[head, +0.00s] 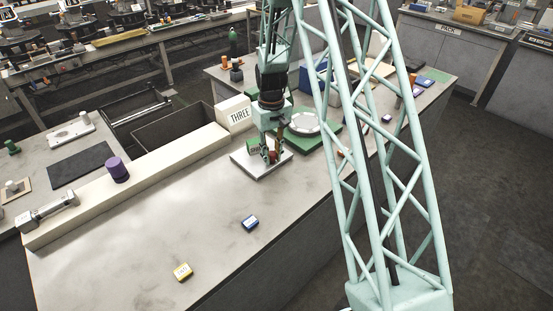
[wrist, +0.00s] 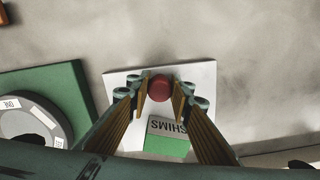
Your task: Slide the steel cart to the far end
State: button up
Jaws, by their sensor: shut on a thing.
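The steel cart is a flat pale plate (head: 248,165) on the grey bench, near the block marked THREE (head: 238,114). In the wrist view the plate (wrist: 204,78) carries a round red knob (wrist: 160,88) and a green box labelled SHIMS (wrist: 167,143). My gripper (head: 272,157) points down over the plate. In the wrist view its fingers (wrist: 161,88) are closed on either side of the red knob. In the head view the fingers partly hide the knob and box.
A round dial on a green base (wrist: 75,85) stands beside the cart.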

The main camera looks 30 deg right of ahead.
jog(key=shift+w+d, duration=0.1)
jog(key=shift+d, duration=0.1)
jog(key=o, duration=0.8)
jog(key=shift+c, duration=0.2)
jog(key=o, duration=0.4)
jog(key=shift+d, duration=0.25)
jog(key=shift+c, duration=0.2)
jog(key=shift+a, duration=0.1)
jog(key=shift+r, duration=0.15)
